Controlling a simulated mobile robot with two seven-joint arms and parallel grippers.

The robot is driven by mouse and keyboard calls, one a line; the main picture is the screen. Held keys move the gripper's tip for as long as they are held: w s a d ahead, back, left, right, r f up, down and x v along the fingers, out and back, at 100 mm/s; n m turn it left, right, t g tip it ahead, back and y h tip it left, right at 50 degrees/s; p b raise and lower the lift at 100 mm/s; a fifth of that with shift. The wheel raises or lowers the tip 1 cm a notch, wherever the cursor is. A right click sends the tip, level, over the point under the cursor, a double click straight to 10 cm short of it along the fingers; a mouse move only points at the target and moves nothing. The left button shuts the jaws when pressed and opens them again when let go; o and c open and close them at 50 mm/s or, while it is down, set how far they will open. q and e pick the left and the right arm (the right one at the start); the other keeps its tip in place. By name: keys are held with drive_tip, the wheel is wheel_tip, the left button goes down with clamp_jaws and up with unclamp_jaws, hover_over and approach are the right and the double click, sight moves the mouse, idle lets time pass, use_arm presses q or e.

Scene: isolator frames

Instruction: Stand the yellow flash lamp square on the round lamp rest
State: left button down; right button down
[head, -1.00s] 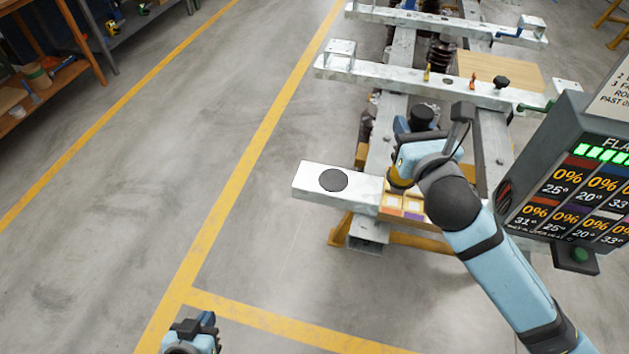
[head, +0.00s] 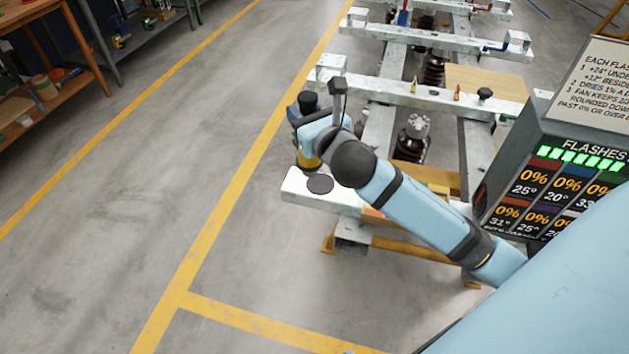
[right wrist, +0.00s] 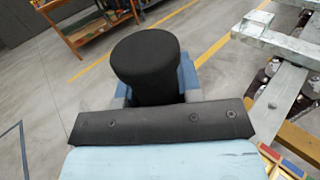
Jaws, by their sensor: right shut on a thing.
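The yellow flash lamp shows in the head view as a yellow lower part (head: 308,163) below a black top; in the right wrist view its black top (right wrist: 148,68) rises between the fingers. My right gripper (head: 306,128) is shut on the lamp, and its blue body hides the lamp's middle. The round lamp rest (head: 320,185) is a flat dark disc near the left end of a pale beam. The lamp appears just behind and left of the disc; I cannot tell how high its base is. My left gripper is not in view.
The metal frame's crossbeam (head: 400,94) lies behind the lamp. A dark display panel (head: 545,190) with green lights stands at right. Coloured blocks (right wrist: 283,163) lie near the frame in the right wrist view. The floor left of the beam is clear.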

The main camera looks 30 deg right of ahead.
drive_tip(key=w+d+r+p, duration=0.2)
drive_tip(key=w+d+r, duration=0.3)
drive_tip(key=w+d, duration=0.15)
wheel_tip(320, 180, down, 20)
drive_tip(key=d+b, duration=0.1)
drive_tip(key=b, duration=0.2)
drive_tip(key=shift+r+m+h, duration=0.25)
drive_tip(key=shift+m+h, duration=0.05)
drive_tip(key=shift+f, duration=0.15)
drive_tip(key=c, duration=1)
unclamp_jaws()
drive_tip(key=shift+f, duration=0.15)
drive_tip(key=shift+o, duration=1.1)
